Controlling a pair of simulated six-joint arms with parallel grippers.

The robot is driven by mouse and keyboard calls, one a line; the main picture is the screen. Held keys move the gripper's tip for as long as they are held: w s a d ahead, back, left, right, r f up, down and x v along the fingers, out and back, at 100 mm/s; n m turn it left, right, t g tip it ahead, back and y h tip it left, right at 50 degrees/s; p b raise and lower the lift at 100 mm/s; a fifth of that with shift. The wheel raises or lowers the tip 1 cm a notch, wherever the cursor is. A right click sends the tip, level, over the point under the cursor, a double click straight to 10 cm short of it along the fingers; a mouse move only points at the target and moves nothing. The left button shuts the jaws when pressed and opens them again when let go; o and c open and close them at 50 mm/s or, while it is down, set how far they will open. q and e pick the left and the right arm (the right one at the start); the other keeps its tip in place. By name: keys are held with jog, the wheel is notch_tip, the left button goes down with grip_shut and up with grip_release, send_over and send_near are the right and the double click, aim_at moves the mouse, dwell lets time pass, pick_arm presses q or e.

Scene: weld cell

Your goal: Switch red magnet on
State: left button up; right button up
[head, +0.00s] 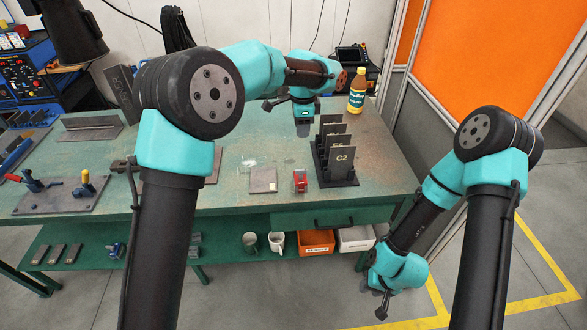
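The red magnet (300,181) stands on the green table near its front edge, between a small grey plate and the rack of dark plates. It is small here, and I cannot tell its switch position. My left gripper (267,105) is above the back of the table, well behind the magnet and apart from it. My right gripper (382,308) hangs low in front of the table at the right, below the table top and far from the magnet. Both grippers are too small to show whether their fingers are open or shut.
A rack of dark labelled plates (340,165) stands right of the magnet. A small grey plate (263,180) lies left of it. A yellow bottle (357,92) stands at the back right. The table (385,165) is clear at the right. Bins (317,243) sit on the lower shelf.

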aim_at(301, 170)
pick_arm(q)
jog(key=shift+f, duration=0.1)
notch_tip(301, 170, down, 17)
jog(key=shift+f, duration=0.2)
dwell(0.7)
grip_shut()
dwell(0.4)
